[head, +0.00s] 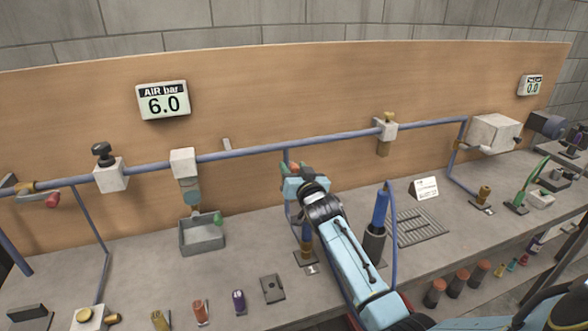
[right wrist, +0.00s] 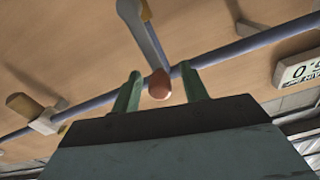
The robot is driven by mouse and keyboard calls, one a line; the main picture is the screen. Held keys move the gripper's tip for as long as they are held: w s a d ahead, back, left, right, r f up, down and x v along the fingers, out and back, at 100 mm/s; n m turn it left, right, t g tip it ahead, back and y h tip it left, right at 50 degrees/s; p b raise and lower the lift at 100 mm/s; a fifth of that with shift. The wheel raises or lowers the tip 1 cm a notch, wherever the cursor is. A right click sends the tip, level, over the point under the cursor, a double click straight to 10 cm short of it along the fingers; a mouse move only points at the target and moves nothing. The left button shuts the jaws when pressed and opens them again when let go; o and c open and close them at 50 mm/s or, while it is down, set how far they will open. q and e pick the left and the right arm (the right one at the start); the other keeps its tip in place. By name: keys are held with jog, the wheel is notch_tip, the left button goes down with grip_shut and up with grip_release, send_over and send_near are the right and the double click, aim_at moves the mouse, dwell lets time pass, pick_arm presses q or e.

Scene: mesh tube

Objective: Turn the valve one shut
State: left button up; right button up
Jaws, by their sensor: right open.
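My right gripper (head: 299,170) is at the blue pipe near the middle of the board in the head view. In the right wrist view the two green fingers of the gripper (right wrist: 161,78) are open. A grey valve lever (right wrist: 152,42) with an orange-red tip (right wrist: 159,85) reaches down between them. The tip appears apart from both fingers. The valve body is mostly hidden behind my gripper in the head view. No number marking this valve is readable. My left gripper is not in view.
The blue pipe (head: 330,142) runs along the wooden board, with another red-handled valve (head: 52,200) at far left. A gauge (head: 163,100) reads 6.0 and another (head: 530,85) 0.0. A grey tray (head: 202,235), blue-handled tool (head: 380,212) and several small parts stand on the bench.

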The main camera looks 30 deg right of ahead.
jog(key=shift+w, duration=0.25)
grip_shut()
dwell(0.4)
